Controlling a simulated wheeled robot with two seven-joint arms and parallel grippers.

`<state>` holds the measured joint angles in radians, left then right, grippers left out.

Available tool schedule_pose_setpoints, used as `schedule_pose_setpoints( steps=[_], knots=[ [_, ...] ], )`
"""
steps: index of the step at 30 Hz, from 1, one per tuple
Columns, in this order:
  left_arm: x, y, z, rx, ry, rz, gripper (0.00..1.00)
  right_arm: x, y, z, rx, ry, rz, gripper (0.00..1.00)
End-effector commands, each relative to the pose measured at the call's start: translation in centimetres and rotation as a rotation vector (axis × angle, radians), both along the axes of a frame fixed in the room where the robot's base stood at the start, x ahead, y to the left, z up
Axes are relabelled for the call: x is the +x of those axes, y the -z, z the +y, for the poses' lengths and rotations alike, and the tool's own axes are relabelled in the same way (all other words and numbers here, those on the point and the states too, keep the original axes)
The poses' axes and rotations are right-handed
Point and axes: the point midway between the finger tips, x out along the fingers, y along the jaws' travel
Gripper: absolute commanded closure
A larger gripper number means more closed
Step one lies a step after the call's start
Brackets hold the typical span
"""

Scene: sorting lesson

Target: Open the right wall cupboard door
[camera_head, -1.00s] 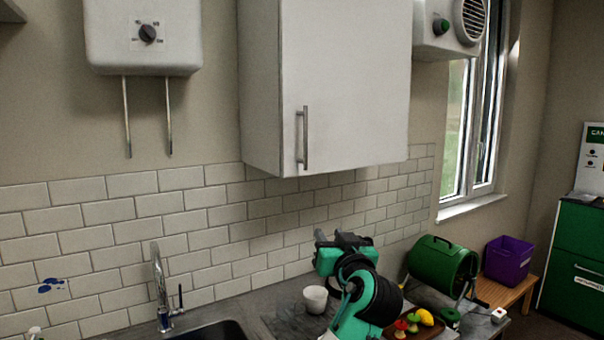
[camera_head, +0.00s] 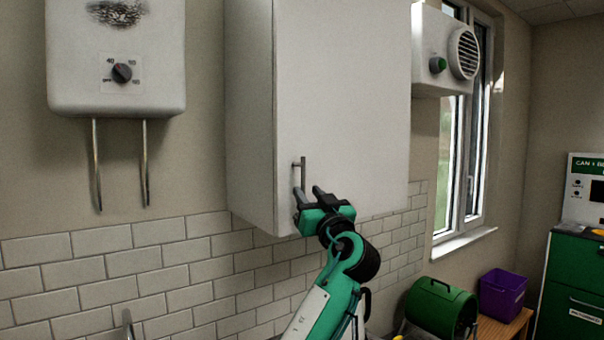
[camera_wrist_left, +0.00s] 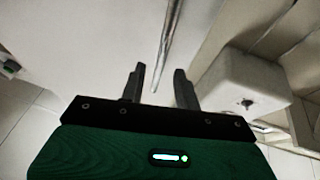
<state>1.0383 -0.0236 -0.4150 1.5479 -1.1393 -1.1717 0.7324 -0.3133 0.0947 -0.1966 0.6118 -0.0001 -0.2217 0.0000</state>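The right wall cupboard (camera_head: 345,95) is white and its door is shut. Its vertical bar handle (camera_head: 303,172) is at the door's lower left; the lower end is hidden behind my gripper. My left gripper (camera_head: 309,190) is at the handle's lower end with its fingers pointing up. In the left wrist view the gripper (camera_wrist_left: 158,82) is open, with a gap between its fingers. The handle (camera_wrist_left: 170,45) shows just beyond the fingertips, roughly in line with the gap. I cannot tell whether the fingers touch it. My right gripper is in neither view.
A white water heater (camera_head: 118,55) with two pipes hangs left of the cupboard. A white fan unit (camera_head: 445,52) and a window are to its right. Below right are a green drum (camera_head: 441,308) and a purple bin (camera_head: 502,292).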

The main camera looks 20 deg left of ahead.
Motion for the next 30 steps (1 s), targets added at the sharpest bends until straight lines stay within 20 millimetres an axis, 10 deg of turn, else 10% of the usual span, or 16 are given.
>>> schedule_pose_setpoints(
  steps=[7,20,26,30],
  knots=[
    [2.5,-1.6,2.1,0.001,0.001,0.001,0.68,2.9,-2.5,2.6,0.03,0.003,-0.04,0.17],
    [3.2,-1.7,2.8,0.0,0.001,0.0,0.68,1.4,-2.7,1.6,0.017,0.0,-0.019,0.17],
    [3.2,-1.7,2.7,0.0,0.001,0.0,1.0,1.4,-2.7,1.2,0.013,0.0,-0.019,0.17],
    [3.2,-1.7,2.7,0.0,0.001,0.0,1.0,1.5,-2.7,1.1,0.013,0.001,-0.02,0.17]
  ],
)
